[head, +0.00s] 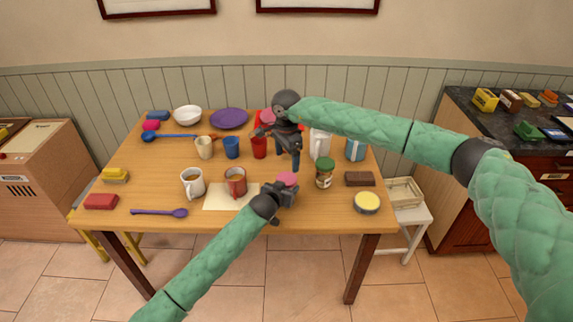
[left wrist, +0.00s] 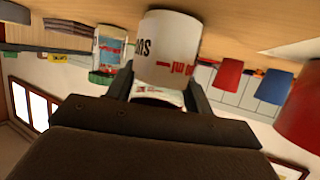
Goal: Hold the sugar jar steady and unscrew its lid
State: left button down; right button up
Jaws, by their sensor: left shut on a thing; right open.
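The sugar jar (left wrist: 165,48) is white with dark and red lettering and sits between the fingers of my left gripper in the left wrist view, upside down in that picture. In the head view my left gripper (head: 281,194) is shut around it at the table's front, hiding most of its body. A pink lid (head: 287,179) shows on top, just above the fingers. My right gripper (head: 280,149) is open and empty, behind and above the jar, apart from the lid.
A green-lidded jar (head: 325,172) stands right of the sugar jar, with a brown block (head: 359,179) and a yellow-topped tin (head: 367,202) farther right. A paper sheet (head: 222,202) lies in front.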

aim_at(286, 178)
jog(key=m, duration=0.4)
jog(key=shift+m, duration=0.3)
jog(key=m, duration=0.4)
jog(key=shift+f, duration=0.1)
jog(key=m, duration=1.2)
jog(key=shift+m, duration=0.3)
jog(key=m, duration=0.4)
jog(key=shift+a, duration=0.1)
jog(key=m, duration=0.8)
jog(key=shift+f, duration=4.05)
